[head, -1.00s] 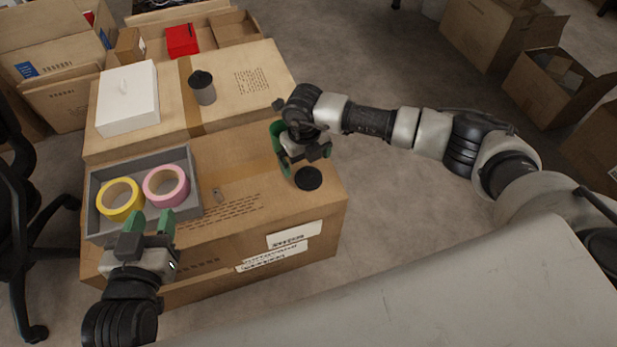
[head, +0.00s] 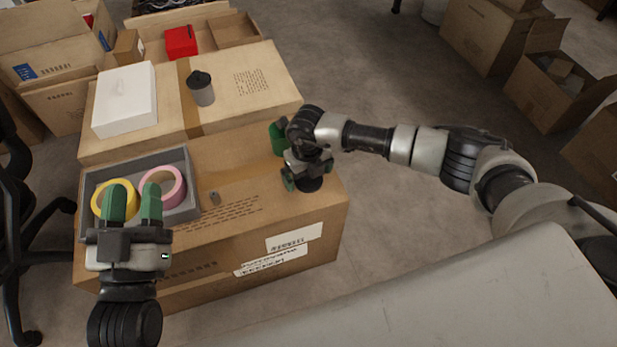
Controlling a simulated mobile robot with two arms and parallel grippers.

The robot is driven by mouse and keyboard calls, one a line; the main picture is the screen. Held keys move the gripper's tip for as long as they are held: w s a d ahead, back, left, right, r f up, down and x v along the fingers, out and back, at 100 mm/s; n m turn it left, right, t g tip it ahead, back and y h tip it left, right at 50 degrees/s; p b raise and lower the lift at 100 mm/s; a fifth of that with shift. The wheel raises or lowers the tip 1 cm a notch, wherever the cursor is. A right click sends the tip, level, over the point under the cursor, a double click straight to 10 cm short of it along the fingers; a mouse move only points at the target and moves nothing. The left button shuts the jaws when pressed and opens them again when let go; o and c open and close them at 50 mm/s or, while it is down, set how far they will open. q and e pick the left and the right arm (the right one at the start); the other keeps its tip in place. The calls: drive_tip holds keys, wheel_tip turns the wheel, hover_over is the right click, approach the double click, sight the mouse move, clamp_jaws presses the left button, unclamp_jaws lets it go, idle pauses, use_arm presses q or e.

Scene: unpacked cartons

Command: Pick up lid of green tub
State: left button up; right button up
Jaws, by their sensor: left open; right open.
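I see no tub that is clearly green.
The grey tray (head: 185,215) holds a yellow tape roll (head: 101,202) and a pink tape roll (head: 174,188). On the far carton (head: 235,65) stand a white box (head: 125,100) and a grey canister with dark lid (head: 202,90).

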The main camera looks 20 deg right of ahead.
drive_tip(key=c, duration=0.8)
drive_tip(key=shift+c, duration=0.2)
drive_tip(key=shift+r, duration=0.1)
